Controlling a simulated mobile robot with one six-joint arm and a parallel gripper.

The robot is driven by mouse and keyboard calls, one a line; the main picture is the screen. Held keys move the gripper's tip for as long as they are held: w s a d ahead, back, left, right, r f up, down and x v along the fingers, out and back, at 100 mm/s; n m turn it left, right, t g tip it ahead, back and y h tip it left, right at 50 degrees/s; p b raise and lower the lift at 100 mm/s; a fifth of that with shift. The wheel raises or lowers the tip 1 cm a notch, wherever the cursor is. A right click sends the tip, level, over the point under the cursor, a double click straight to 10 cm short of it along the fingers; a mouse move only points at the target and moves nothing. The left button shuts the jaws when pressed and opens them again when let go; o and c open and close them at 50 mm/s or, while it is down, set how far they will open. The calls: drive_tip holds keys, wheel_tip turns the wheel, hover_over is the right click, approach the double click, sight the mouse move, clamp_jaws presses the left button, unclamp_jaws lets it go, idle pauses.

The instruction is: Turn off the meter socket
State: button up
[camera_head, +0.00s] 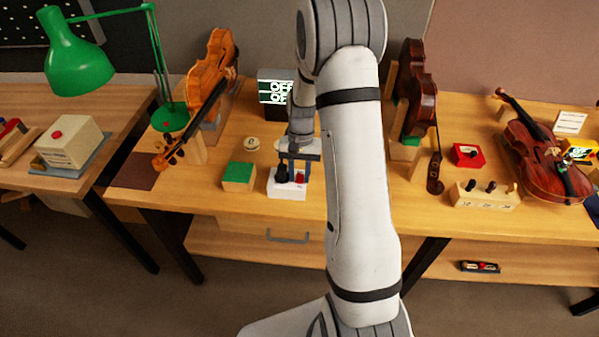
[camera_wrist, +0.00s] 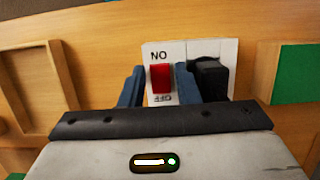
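The white meter socket (camera_head: 287,190) sits near the front edge of the middle bench. In the wrist view, the socket plate (camera_wrist: 152,55) carries a red rocker switch (camera_wrist: 161,78) and a black plug (camera_wrist: 211,77) beside it. ON and OFF labels appear upside down above and below the rocker; I cannot tell which way it is pressed. My gripper (camera_wrist: 158,88) is open, its two blue fingers apart on either side of the rocker in that view. In the head view my gripper (camera_head: 294,170) is right over the socket; I cannot tell whether it touches.
A green-topped block (camera_head: 240,173) is left of the socket. Violins (camera_head: 209,77) stand to both sides. A green lamp (camera_head: 77,66) is at the left.

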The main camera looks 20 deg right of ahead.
sight(300, 174)
drive_tip(key=a+b+v, duration=0.1)
drive_tip(key=v, duration=0.6)
drive_tip(key=shift+d+r, duration=0.4)
drive_tip(key=shift+d, duration=0.15)
drive_tip(key=shift+w, duration=0.1)
drive_tip(key=s+a+r+n+t+h, duration=0.1)
drive_tip(key=s+a+r+n+t, duration=0.2)
drive_tip(key=s+r, duration=0.7)
drive_tip(key=s+a+r+n+t, duration=0.1)
drive_tip(key=s+a+r, duration=0.1)
drive_tip(key=s, duration=0.4)
drive_tip(key=s+a+r+n+t, duration=0.1)
drive_tip(key=s+a+r+t, duration=0.1)
drive_tip(key=s, duration=0.4)
drive_tip(key=shift+s+a, duration=0.35)
drive_tip(key=shift+s, duration=0.05)
drive_tip(key=shift+r, duration=0.1)
